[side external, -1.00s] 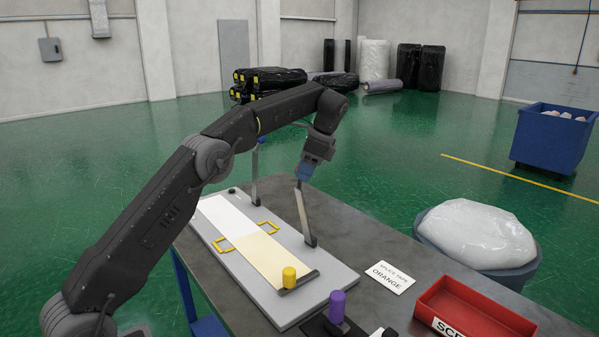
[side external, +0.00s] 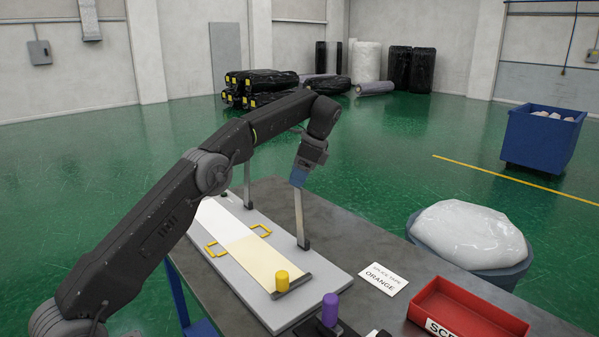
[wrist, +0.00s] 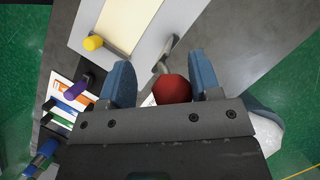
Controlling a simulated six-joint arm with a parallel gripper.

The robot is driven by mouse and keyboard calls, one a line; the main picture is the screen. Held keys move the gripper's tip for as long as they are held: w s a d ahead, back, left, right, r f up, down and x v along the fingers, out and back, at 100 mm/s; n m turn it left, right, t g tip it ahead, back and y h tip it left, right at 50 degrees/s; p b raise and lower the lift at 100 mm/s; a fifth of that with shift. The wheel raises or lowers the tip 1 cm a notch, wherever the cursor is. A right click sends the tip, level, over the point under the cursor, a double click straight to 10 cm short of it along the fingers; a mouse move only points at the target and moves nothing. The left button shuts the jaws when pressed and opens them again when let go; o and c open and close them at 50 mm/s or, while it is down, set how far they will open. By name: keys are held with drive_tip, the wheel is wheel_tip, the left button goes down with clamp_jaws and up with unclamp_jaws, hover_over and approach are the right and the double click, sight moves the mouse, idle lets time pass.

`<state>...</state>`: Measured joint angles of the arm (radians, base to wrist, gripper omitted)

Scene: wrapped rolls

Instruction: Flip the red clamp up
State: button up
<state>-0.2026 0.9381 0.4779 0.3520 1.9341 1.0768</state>
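The red clamp's round red knob (wrist: 172,91) shows in the wrist view between the two blue fingers of my gripper (wrist: 160,82). The fingers are apart, with a gap on the knob's left; the right finger is close to it. In the side view the clamp's metal lever (side external: 298,217) stands nearly upright at the right edge of the grey board (side external: 335,283). My gripper (side external: 298,178) is at its top and hides the red knob there.
A yellow knob (side external: 282,281) stands at the board's near end, where a bar crosses the pale strip (side external: 255,259). Another upright lever (side external: 247,186) is at the far end. A purple knob (side external: 329,310), a splice tape card (side external: 384,279) and a red tray (side external: 470,311) are nearby.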

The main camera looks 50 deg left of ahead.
drive_tip(key=shift+d+r, duration=0.2)
drive_tip(key=shift+s, duration=0.1)
